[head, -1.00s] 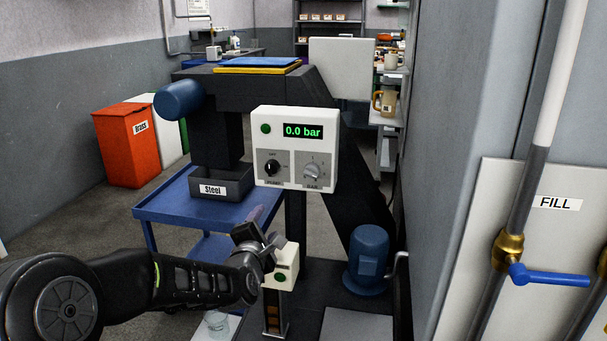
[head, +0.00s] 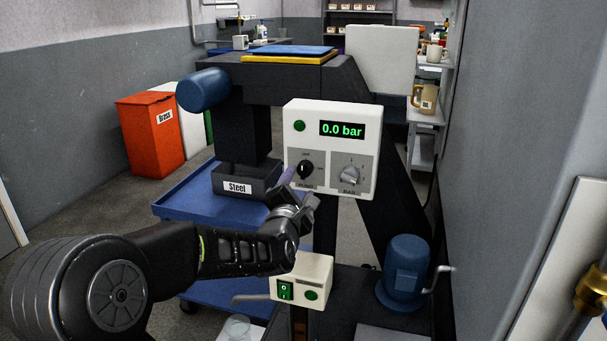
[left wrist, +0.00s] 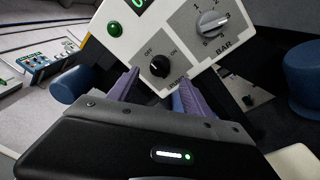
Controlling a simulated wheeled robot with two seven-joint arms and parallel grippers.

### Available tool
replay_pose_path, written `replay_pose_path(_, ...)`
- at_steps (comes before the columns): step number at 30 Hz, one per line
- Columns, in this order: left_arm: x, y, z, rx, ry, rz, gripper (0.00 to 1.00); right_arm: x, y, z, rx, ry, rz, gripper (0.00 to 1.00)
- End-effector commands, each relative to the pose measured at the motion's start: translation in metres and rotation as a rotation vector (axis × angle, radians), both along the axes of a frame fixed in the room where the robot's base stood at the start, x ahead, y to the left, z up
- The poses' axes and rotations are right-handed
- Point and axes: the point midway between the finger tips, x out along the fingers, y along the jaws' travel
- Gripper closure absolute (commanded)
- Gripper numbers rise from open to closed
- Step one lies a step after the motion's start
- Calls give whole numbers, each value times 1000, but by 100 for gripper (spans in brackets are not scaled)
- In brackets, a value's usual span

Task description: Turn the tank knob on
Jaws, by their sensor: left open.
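A white control panel (head: 333,110) stands in the middle of the head view, its display reading 0.0 bar. Its lower left carries a black knob (head: 305,170) with OFF and ON marks, also seen in the left wrist view (left wrist: 159,66). A grey knob (head: 350,175) marked BAR sits to its right. My left gripper (head: 297,191) is open and empty, just below and in front of the black knob. In the left wrist view its purple fingers (left wrist: 158,92) are spread apart, with the knob beyond and between them. Contact is not visible. My right gripper is not in view.
A small white box (head: 318,272) with a green switch stands below my left gripper. A blue motor (head: 405,272) with a crank is at lower right. A blue cart (head: 180,203) with a Steel bin (head: 258,180) is behind. A grey wall (head: 530,130) bounds the right.

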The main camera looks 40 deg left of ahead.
Motion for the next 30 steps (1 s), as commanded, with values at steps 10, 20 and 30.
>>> replay_pose_path(10,47,23,0,-4,-1,1,42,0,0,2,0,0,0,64)
replay_pose_path(20,59,30,0,0,0,1,42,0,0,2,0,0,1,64)
replay_pose_path(30,59,29,0,0,0,1,61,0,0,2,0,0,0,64)
